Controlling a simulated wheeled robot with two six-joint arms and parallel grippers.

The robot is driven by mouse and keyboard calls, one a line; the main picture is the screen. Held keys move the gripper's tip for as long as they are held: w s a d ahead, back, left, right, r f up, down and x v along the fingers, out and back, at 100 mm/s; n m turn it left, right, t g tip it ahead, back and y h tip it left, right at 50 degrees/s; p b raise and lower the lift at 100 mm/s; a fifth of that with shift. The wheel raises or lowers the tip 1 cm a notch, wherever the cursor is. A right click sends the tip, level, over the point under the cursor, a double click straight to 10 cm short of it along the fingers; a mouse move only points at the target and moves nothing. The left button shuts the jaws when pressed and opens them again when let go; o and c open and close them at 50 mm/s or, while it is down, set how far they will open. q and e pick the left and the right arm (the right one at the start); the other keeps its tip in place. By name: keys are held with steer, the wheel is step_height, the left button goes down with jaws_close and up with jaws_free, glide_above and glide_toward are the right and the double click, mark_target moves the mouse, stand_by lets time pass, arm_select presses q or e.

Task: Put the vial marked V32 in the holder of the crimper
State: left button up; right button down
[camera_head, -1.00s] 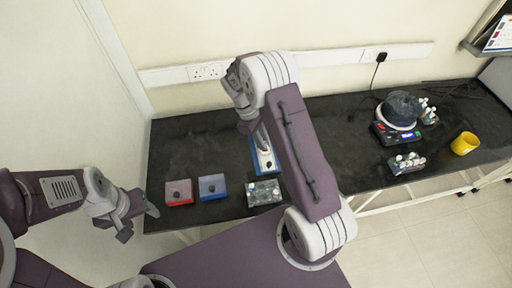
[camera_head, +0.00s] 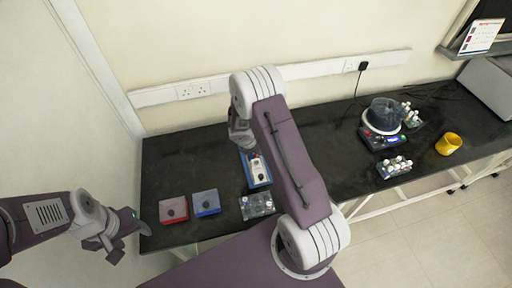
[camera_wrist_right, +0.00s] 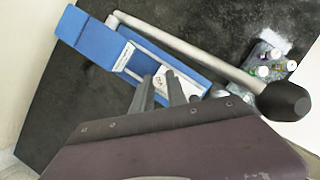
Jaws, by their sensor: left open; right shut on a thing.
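The crimper (camera_head: 256,168) is a blue device with a pale panel, on the dark bench left of centre. In the right wrist view the blue crimper (camera_wrist_right: 88,40) has a long grey lever ending in a black knob. My right gripper (camera_wrist_right: 168,88) is over the crimper's pale part. Its fingers are close together on a small, mostly hidden thing that looks like a vial, with a whitish patch between them. I cannot read V32, nor tell whether it touches the holder. My left gripper (camera_head: 126,232) is open and empty by the bench's front left corner.
A vial rack (camera_head: 257,206) stands in front of the crimper. A red box (camera_head: 173,210) and a blue box (camera_head: 206,203) are left of it. At right are a round-topped instrument (camera_head: 383,117), another vial rack (camera_head: 395,168) and a yellow mug (camera_head: 448,144). The bench's back left is clear.

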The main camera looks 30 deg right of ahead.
mark_target(255, 157)
steer(key=shift+f, duration=0.15)
steer(key=shift+f+b, duration=1.8)
steer(key=shift+f, duration=0.05)
steer(key=shift+f+b, duration=0.2)
steer(key=shift+b, duration=0.15)
steer(key=shift+f, duration=0.25)
steer(key=shift+f+b, duration=0.1)
steer(key=shift+b, duration=0.3)
steer(key=shift+f+b, duration=0.35)
steer(key=shift+f, duration=0.05)
steer(key=c, duration=0.9)
jaws_free()
